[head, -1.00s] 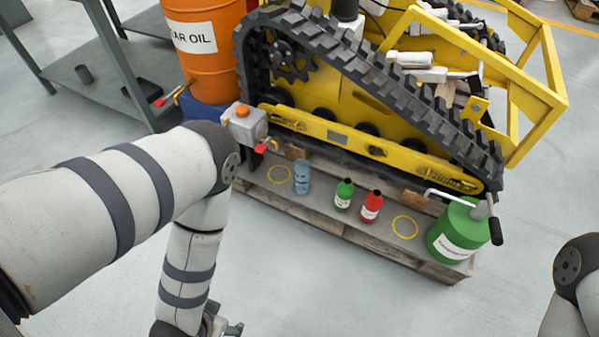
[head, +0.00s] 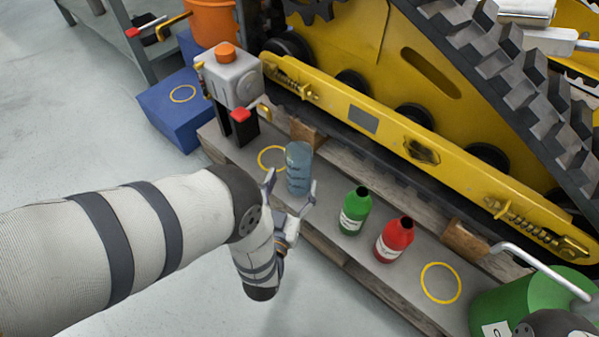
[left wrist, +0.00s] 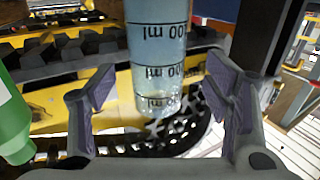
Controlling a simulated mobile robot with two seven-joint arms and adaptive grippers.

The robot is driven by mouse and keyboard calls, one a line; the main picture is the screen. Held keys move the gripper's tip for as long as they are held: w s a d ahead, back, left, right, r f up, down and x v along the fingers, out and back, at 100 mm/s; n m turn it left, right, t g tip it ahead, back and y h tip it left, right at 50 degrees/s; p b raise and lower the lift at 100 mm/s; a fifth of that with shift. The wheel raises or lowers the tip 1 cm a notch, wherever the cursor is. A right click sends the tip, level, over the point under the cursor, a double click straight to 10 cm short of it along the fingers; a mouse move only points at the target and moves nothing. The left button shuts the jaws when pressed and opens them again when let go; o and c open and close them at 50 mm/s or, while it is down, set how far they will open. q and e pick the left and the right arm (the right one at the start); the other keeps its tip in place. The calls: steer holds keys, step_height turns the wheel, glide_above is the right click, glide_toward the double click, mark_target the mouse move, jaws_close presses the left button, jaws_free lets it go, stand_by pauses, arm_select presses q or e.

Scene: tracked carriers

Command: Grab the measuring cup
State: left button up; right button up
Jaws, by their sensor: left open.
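The measuring cup (head: 299,168) is a clear bluish cylinder with dark markings, standing on the grey top of the pallet bench next to a yellow ring. My left gripper (head: 291,184) is open at the near side of the cup, one finger to each side of it. In the left wrist view the cup (left wrist: 157,60) shows between the two spread fingers of the gripper (left wrist: 161,88), with clear gaps on both sides. I cannot tell how deep between the fingers it sits. My right gripper is not in view.
A green bottle (head: 355,211) and a red bottle (head: 394,240) stand right of the cup. A grey dispenser with an orange cap (head: 231,76) stands to its left. The yellow tracked carrier (head: 370,120) rises behind. A green can (head: 535,298) is at the lower right.

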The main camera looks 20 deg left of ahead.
mark_target(296, 177)
arm_select(q)
steer(key=w+b, duration=0.1)
steer(key=w, duration=0.1)
steer(key=w+b, duration=0.1)
steer(key=w, duration=0.2)
steer(key=shift+a+r, duration=0.1)
steer(key=shift+a, duration=0.1)
steer(key=c, duration=1.3)
steer(key=shift+o, duration=0.2)
